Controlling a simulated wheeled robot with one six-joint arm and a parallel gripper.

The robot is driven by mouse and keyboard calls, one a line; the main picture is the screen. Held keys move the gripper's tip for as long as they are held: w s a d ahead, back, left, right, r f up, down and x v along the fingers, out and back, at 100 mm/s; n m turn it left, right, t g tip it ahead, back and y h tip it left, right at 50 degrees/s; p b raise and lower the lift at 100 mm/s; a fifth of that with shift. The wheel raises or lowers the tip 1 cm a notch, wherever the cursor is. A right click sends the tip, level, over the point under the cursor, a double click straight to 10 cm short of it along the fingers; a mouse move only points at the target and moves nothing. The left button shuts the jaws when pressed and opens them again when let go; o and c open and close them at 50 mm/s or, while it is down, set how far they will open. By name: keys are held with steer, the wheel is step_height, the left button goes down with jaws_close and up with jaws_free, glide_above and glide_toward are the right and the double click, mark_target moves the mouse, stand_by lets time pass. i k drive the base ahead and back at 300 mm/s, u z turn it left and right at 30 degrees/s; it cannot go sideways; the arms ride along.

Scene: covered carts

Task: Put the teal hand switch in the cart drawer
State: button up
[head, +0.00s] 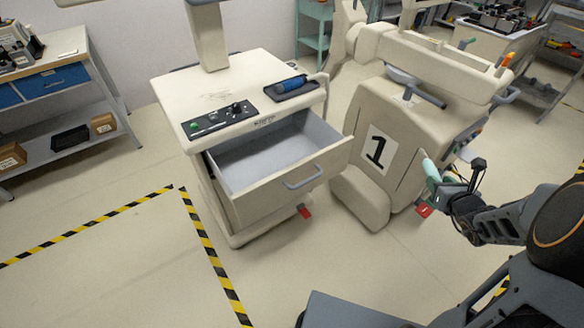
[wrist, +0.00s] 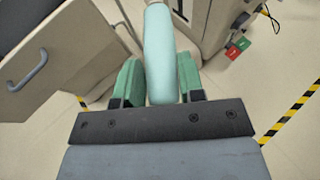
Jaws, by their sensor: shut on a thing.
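The teal hand switch (head: 431,169) is a rounded, pale teal bar. In the wrist view the hand switch (wrist: 160,48) stands lengthwise between the two green fingers of my gripper (wrist: 158,86), which is shut on it. In the head view my gripper (head: 443,187) is at the right, in front of the unit marked 1. The cart drawer (head: 245,199) is pulled open, right and front of the cart body, and its visible grey inside looks empty. The drawer front and handle also show at the left of the wrist view (wrist: 60,62). My gripper is right of the drawer.
The cart top (head: 225,88) carries a control panel (head: 218,121) and a dark tray (head: 305,92) with a blue item. The beige unit marked 1 (head: 395,125) stands close right of the drawer. Floor in front is clear, with striped tape (head: 212,255).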

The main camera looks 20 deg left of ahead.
mark_target(253, 173)
steer(key=u, duration=1.55)
steer(key=i, duration=1)
